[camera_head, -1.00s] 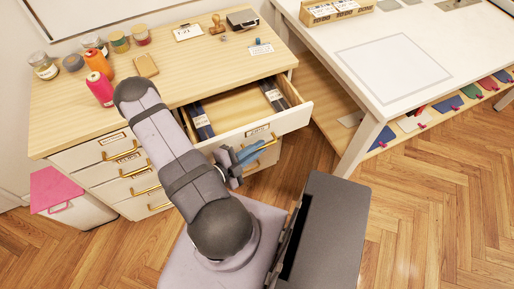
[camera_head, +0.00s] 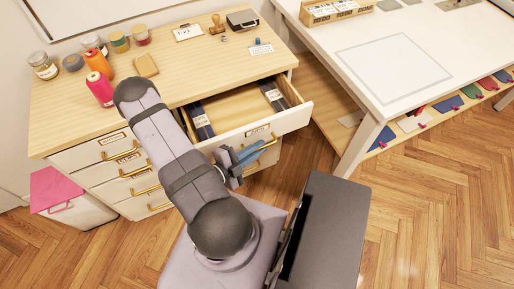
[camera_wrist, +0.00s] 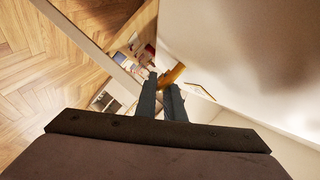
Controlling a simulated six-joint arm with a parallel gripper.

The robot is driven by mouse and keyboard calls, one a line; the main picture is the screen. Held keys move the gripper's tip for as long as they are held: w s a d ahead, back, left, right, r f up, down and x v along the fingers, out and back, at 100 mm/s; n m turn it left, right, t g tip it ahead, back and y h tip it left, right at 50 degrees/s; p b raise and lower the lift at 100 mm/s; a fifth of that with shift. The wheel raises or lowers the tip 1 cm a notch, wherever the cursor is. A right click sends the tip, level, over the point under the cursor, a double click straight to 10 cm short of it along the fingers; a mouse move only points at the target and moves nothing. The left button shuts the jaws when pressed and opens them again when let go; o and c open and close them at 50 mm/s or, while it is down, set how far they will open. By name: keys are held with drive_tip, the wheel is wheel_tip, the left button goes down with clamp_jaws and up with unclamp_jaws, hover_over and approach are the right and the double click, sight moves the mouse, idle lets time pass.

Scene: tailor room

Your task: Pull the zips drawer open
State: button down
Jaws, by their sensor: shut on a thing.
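An upper right drawer (camera_head: 290,121) of the wooden-topped cabinet stands pulled out, its inside showing. Its front has a small label (camera_head: 258,130) too small to read, so I cannot tell whether it says zips. A dark labelled box lies along its left side (camera_head: 202,121) and another along its right side (camera_head: 273,95). My gripper (camera_head: 250,154) is at the drawer's front, shut on its brass handle (camera_head: 270,143). In the wrist view my fingers (camera_wrist: 160,92) close around the yellow handle (camera_wrist: 172,74), partly hiding it.
Other shut drawers with brass handles (camera_head: 133,172) are at the left. Spools and jars, including a pink spool (camera_head: 100,89), stand on the cabinet top (camera_head: 170,92). A white table (camera_head: 440,38) is at the right, its leg near the open drawer. Wooden floor (camera_head: 420,215) is clear in front.

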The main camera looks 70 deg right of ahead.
drive_tip(key=s+a, duration=0.3)
drive_tip(key=shift+s+a, duration=0.1)
drive_tip(key=shift+a, duration=0.05)
idle(0.4)
drive_tip(key=c, duration=2.2)
unclamp_jaws()
drive_tip(key=shift+o, duration=0.2)
drive_tip(key=shift+a, duration=0.1)
drive_tip(key=v, duration=0.7)
drive_tip(key=shift+b, duration=0.4)
